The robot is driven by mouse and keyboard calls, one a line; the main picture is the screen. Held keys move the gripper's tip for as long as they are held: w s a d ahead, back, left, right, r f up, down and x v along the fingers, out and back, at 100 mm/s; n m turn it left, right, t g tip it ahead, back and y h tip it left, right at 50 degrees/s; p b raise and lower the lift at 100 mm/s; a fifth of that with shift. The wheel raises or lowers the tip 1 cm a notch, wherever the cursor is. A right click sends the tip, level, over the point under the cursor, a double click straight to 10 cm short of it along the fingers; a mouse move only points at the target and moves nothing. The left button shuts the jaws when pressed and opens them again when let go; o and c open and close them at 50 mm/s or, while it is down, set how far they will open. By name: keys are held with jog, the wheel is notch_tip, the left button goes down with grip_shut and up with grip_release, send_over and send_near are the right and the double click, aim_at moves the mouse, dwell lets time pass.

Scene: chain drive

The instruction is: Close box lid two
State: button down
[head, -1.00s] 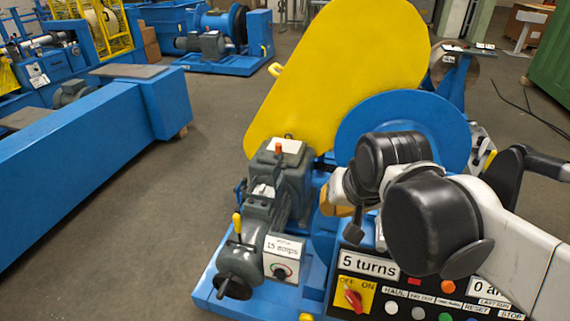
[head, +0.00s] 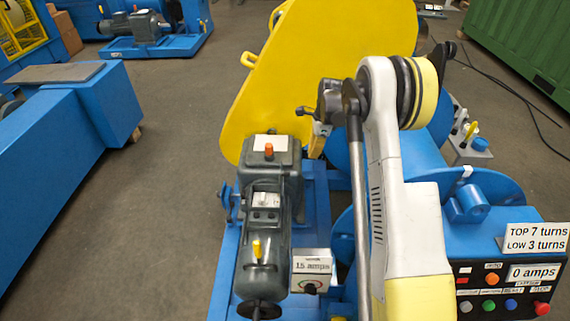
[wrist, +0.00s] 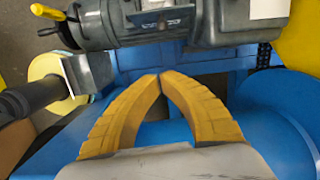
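A large yellow guard cover (head: 325,65) stands upright and tilted behind the grey motor on the blue machine. I cannot tell which part is box lid two; no open box with a lid is plain. My gripper (head: 318,141) is in front of the cover's lower right part, above the machine; I cannot tell whether they touch. In the wrist view my gripper's yellow fingers (wrist: 158,77) bow inward and meet at the tips, with nothing seen between them. Blue machine parts (wrist: 167,134) lie beneath. My arm hides part of the machine.
The grey motor (head: 266,200) with a yellow-handled lever stands left of my arm. A control panel (head: 510,275) with coloured buttons is at the lower right. A long blue machine (head: 60,150) stands at left, a green container (head: 525,40) at back right. Grey floor (head: 185,190) is clear between the machines.

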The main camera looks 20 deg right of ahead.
jog(key=w+a+f+b, duration=0.1)
jog(key=a+f+b, duration=0.1)
jog(key=f, duration=0.3)
jog(key=w+a+f+b, duration=0.1)
jog(key=a+f+b, duration=0.1)
jog(key=f, duration=0.4)
jog(key=shift+w+a+f+m+b, duration=0.3)
jog(key=shift+a+b, duration=0.1)
jog(key=shift+b, duration=0.45)
jog(key=shift+r, duration=0.1)
